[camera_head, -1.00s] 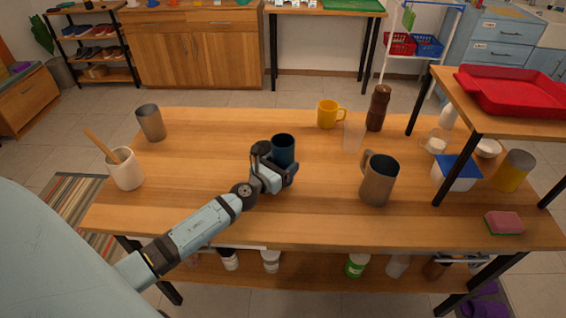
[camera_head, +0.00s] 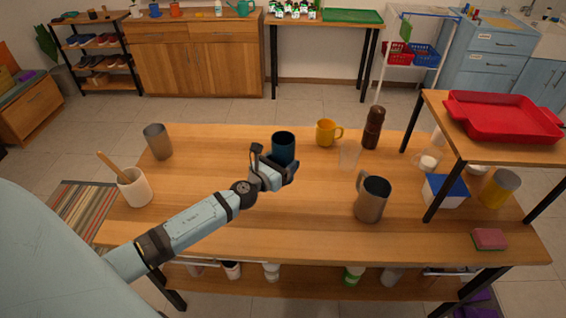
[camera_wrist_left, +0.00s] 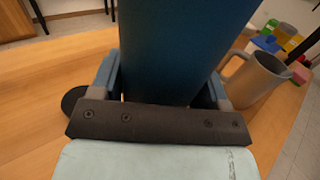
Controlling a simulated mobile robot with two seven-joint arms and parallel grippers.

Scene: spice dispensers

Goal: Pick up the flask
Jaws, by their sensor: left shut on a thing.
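The flask is a dark blue, open-topped cylinder (camera_head: 284,146), upright near the middle of the table in the head view. My left gripper (camera_head: 276,170) is shut around its side, with the arm coming in from the lower left. In the left wrist view the flask (camera_wrist_left: 180,45) stands between the two blue-grey fingers, which press on both sides. Its base is hidden by the gripper, but it appears raised above the table. My right gripper is not in view.
The wooden table (camera_head: 230,225) also holds a metal mug (camera_head: 371,199), a yellow mug (camera_head: 326,132), a clear glass (camera_head: 349,154), a brown grinder (camera_head: 373,128), a grey cup (camera_head: 157,142) and a white crock (camera_head: 134,188). A raised shelf with a red tray (camera_head: 503,117) stands at right.

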